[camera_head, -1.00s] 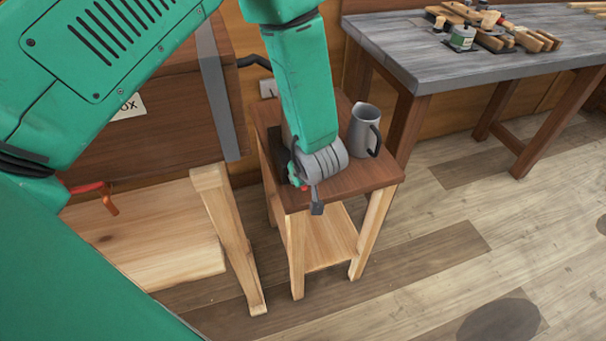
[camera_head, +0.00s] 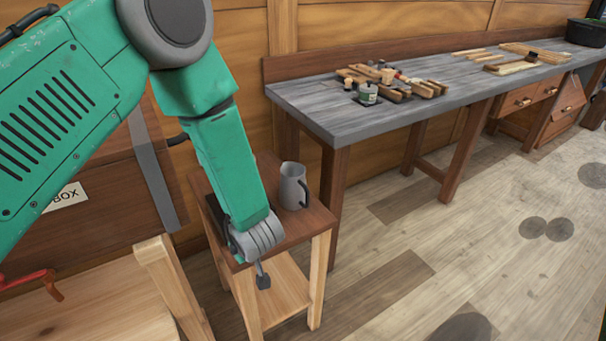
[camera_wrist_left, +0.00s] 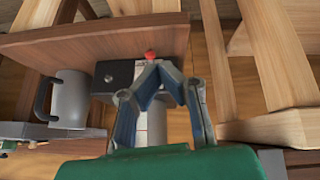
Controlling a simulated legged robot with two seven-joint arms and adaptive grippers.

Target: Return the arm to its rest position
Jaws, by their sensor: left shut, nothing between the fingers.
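My left arm (camera_head: 230,165) is teal and comes in from the left in the head view. Its gripper (camera_head: 262,276) hangs low over the front edge of a small side table (camera_head: 308,224). In the wrist view, the blue-grey fingers of the left gripper (camera_wrist_left: 160,68) are shut and empty. Beyond them are a dark box (camera_wrist_left: 112,76) and a pale piece with a red knob (camera_wrist_left: 150,56); I cannot tell what it is. My right gripper is not in view.
A grey jug (camera_head: 292,186) stands on the side table, right of my arm; it shows in the wrist view (camera_wrist_left: 70,98). A long grey workbench (camera_head: 340,115) with tools and wood pieces runs along the wall. A wooden bench (camera_head: 90,318) is at lower left.

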